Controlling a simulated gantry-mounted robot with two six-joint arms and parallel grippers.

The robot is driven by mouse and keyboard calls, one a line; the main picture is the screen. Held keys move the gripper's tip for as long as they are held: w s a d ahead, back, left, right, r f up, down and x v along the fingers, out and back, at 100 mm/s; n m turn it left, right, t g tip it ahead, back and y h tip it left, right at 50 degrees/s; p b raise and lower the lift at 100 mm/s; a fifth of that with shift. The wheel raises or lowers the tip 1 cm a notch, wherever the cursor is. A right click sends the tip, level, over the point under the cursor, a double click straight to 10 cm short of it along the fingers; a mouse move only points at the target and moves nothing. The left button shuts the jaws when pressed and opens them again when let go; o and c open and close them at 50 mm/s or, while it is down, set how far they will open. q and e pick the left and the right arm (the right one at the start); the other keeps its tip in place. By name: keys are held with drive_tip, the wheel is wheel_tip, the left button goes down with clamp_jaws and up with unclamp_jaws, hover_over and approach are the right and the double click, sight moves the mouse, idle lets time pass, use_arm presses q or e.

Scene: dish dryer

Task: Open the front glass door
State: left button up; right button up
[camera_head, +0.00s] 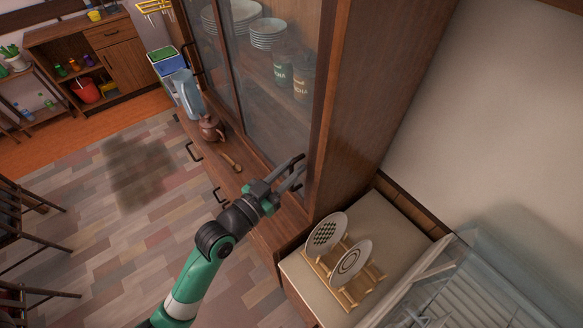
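A tall wooden cabinet has glass doors. The nearer glass door (262,92) looks closed, with plates and jars showing behind it. Another glass panel (208,40) is farther left, with a dark handle (195,58) beside it. My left gripper (297,171) is at the lower right corner of the nearer door, by the wooden side panel. Its fingers look apart with nothing visible between them; whether they touch the door is unclear. A clear glass-walled dish dryer (455,268) is cut off at lower right. My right gripper is out of view.
A brown teapot (211,128), wooden spoon (231,162) and blue pitcher (186,94) stand or lie on the ledge before the cabinet. A rack with plates (326,233) sits on the counter (372,213) at right. The floor at left is open, with chairs at its edge.

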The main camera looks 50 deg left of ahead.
use_arm(q)
clamp_jaws()
idle(1.3)
